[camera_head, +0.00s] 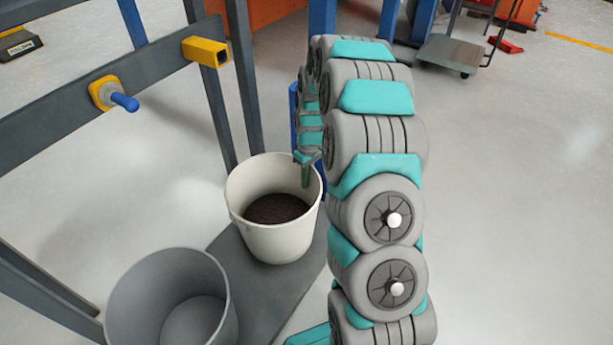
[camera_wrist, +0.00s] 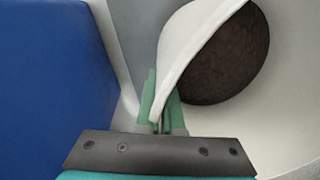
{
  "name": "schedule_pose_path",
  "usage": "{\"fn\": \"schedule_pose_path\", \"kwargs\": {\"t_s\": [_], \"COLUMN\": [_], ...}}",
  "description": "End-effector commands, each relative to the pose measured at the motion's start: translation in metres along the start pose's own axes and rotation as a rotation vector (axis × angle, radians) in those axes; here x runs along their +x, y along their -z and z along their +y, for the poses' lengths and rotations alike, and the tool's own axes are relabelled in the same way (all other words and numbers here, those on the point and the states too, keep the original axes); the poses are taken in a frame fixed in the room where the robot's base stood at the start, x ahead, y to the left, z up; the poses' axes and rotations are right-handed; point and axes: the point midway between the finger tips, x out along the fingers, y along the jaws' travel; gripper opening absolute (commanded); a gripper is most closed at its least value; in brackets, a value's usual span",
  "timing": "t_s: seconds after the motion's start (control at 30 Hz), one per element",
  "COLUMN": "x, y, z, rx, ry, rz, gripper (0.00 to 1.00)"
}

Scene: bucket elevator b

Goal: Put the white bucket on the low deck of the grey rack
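The white bucket (camera_head: 277,238), with dark material (camera_head: 275,208) inside, is upright on the low deck (camera_head: 262,305) of the grey rack (camera_head: 65,100). It also shows in the wrist view (camera_wrist: 181,42). My gripper (camera_head: 305,174) is at the far right part of its rim and points down. In the wrist view the green fingertips (camera_wrist: 162,115) are close together on either side of the bucket wall, apparently shut on it. My arm hides part of the scene to the right of the bucket.
An empty grey bucket (camera_head: 170,300) stands in front and to the left of the white one. A blue post (camera_head: 293,105) is close behind my gripper and fills the left of the wrist view (camera_wrist: 50,80). A yellow-ended bar (camera_head: 205,52) juts out above. Open floor lies to the right.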

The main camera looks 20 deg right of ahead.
Motion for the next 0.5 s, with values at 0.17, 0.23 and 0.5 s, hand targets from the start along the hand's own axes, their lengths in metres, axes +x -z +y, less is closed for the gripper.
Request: {"fn": "schedule_pose_path", "kwargs": {"t_s": [0.17,0.23,0.5], "x": [-0.0008,-0.0008,-0.0006], "y": [0.0004,0.0003,0.0002], "z": [0.0002,0.0002,0.0001], "rx": [0.000,0.000,0.000], "ry": [-0.001,-0.001,0.000], "rz": [0.001,0.001,0.000], "gripper": [0.14,0.22,0.34]}}
